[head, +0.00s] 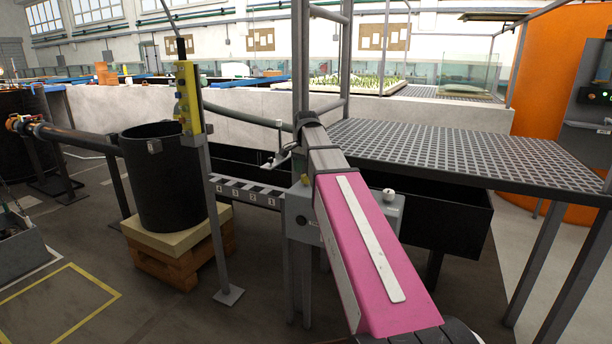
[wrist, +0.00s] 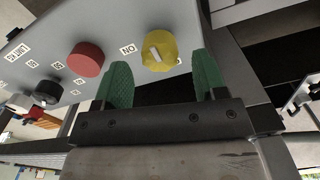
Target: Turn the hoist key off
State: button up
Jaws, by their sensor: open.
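A yellow round switch (wrist: 159,52) with a small pale bar across its face sits on a grey control panel (wrist: 110,25) in the wrist view. An upside-down ON label is beside it on the left; another label is mostly hidden by the right finger. I take this switch as the hoist key. The pale bar is tilted, nearly along the picture's up-down line. My gripper (wrist: 160,66) is open and empty, its green fingers on either side of the switch in the picture; contact cannot be told. In the head view the grey box (head: 300,216) is partly hidden by my pink arm.
A red button (wrist: 86,59) and a black knob (wrist: 46,93) are left of the switch on the same panel. In the head view a grating platform (head: 460,145) is right of my arm. A black tub (head: 165,185) on a pallet and a yellow-topped post (head: 188,95) are left.

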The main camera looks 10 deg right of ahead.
notch_tip(320, 180, up, 8)
jog(key=shift+r, duration=0.2)
dwell(0.4)
